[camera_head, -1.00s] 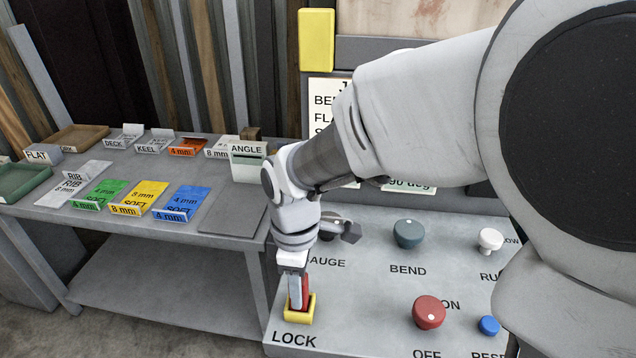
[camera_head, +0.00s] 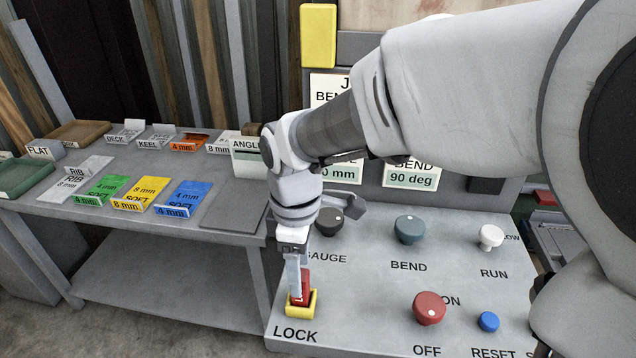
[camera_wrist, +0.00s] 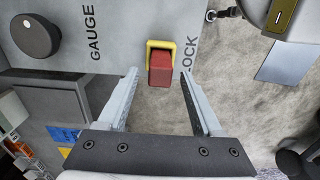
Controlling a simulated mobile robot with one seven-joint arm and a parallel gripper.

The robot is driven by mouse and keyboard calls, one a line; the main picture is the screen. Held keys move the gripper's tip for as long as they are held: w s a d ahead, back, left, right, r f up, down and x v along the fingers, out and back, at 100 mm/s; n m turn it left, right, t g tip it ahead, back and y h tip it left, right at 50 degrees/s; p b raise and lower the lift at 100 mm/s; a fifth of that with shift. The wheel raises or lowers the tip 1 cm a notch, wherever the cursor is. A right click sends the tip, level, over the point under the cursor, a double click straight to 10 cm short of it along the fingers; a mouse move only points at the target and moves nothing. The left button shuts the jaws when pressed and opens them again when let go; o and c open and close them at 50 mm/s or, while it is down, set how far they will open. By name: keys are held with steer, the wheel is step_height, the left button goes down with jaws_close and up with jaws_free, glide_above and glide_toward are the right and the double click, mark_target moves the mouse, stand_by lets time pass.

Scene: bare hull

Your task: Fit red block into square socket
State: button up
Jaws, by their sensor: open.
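The red block (camera_head: 306,287) stands upright with its lower end inside the yellow square socket (camera_head: 312,305), above the LOCK label on the grey console. In the wrist view the red block (camera_wrist: 160,71) points toward the camera, and the yellow rim (camera_wrist: 150,44) shows around its far end. How deep the block sits is hard to tell. My gripper (camera_wrist: 160,73) is open, one finger on each side of the block, with visible gaps. In the head view my gripper (camera_head: 295,292) is just above the socket, and one finger hides part of the block.
The console carries a GAUGE knob (camera_head: 329,222), a BEND knob (camera_head: 410,230), a white RUN knob (camera_head: 491,237), a red knob (camera_head: 429,308) and a blue RESET button (camera_head: 488,321). A table (camera_head: 150,226) with labelled cards stands at left.

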step_height(320, 180, up, 8)
steer(key=shift+f, duration=0.2)
steer(key=shift+d+r, duration=0.15)
steer(key=shift+r, duration=0.1)
steer(key=s+d+r+m+t, duration=0.1)
steer(key=s+d+m, duration=0.3)
steer(key=d+m, duration=0.4)
steer(key=s+d+r+m+t, duration=0.1)
steer(key=s+d+m+t, duration=0.3)
steer(key=d+m, duration=0.5)
steer(key=d, duration=0.2)
steer(key=shift+d+t, duration=0.3)
steer(key=shift+d, duration=0.1)
steer(key=shift+s, duration=0.1)
steer(key=shift+c, duration=1.4)
steer(key=shift+d, duration=0.15)
